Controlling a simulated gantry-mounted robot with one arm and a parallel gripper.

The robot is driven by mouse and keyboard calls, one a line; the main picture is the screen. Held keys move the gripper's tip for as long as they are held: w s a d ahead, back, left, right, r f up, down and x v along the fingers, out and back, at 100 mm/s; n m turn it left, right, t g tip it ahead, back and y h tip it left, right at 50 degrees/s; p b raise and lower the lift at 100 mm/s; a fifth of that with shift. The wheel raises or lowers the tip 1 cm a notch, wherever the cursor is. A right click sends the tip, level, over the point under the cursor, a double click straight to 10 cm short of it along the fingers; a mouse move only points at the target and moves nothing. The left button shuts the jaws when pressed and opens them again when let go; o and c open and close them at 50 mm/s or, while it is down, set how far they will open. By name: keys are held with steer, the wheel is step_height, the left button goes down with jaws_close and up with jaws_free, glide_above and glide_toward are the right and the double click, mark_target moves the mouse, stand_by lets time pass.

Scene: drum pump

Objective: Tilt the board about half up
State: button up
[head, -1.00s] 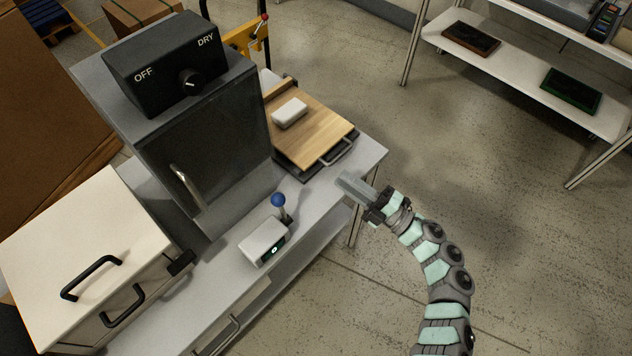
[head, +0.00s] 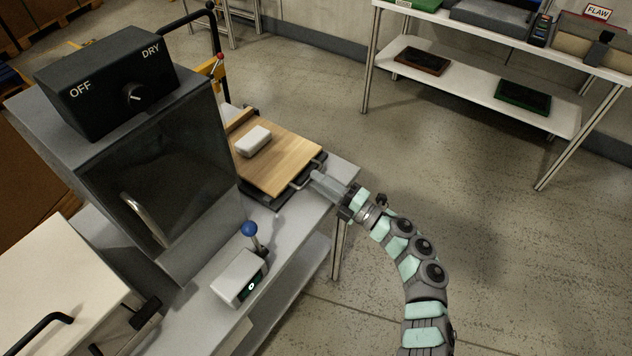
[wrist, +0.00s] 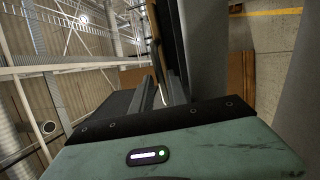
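The wooden board (head: 285,166) lies flat on a dark base at the far end of the grey bench, with a white block (head: 254,141) on top. A metal handle (head: 300,183) is on its edge nearest my arm. My gripper (head: 316,181) is level with this handle, its fingertips at or just short of it. In the wrist view my fingers (wrist: 160,92) show a gap between them, and the board's edge (wrist: 156,42) runs just beyond them. I cannot tell whether the handle is between the fingers; the fingers partly hide it.
A dark cabinet (head: 160,170) with an OFF/DRY knob box (head: 118,82) stands left of the board. A small white box (head: 239,278) and a blue-knobbed lever (head: 250,231) are on the bench in front. The floor to the right is clear up to the shelf (head: 480,84).

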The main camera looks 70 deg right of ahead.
steer(key=shift+w+d+r, duration=0.1)
steer(key=shift+w, duration=0.4)
jaws_close()
stand_by(1.2)
